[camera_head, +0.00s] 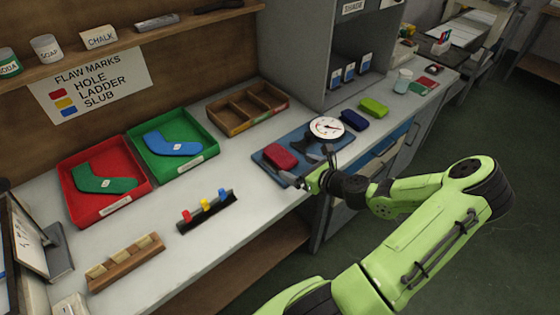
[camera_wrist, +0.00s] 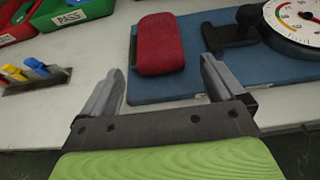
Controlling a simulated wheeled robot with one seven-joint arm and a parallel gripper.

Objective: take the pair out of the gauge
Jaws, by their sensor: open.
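A red folded pair (camera_head: 281,157) lies flat on a blue mat (camera_head: 262,163), to the left of the dial gauge (camera_head: 326,127). In the wrist view the red pair (camera_wrist: 160,42) is apart from the gauge's dark foot (camera_wrist: 229,34), with blue mat between them. The gauge's white dial (camera_wrist: 296,18) is at the upper right there. My gripper (camera_head: 304,182) is at the mat's front edge, near the red pair. In the wrist view my gripper (camera_wrist: 161,72) is open and empty, its fingers pointing toward the red pair, which lies beyond the fingertips.
A navy folded pair (camera_head: 354,120) and a lime one (camera_head: 373,107) lie right of the gauge. Red (camera_head: 130,205) and green (camera_head: 212,152) trays hold socks at left. A rack of colored flags (camera_head: 207,212) stands in front. The counter between rack and mat is clear.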

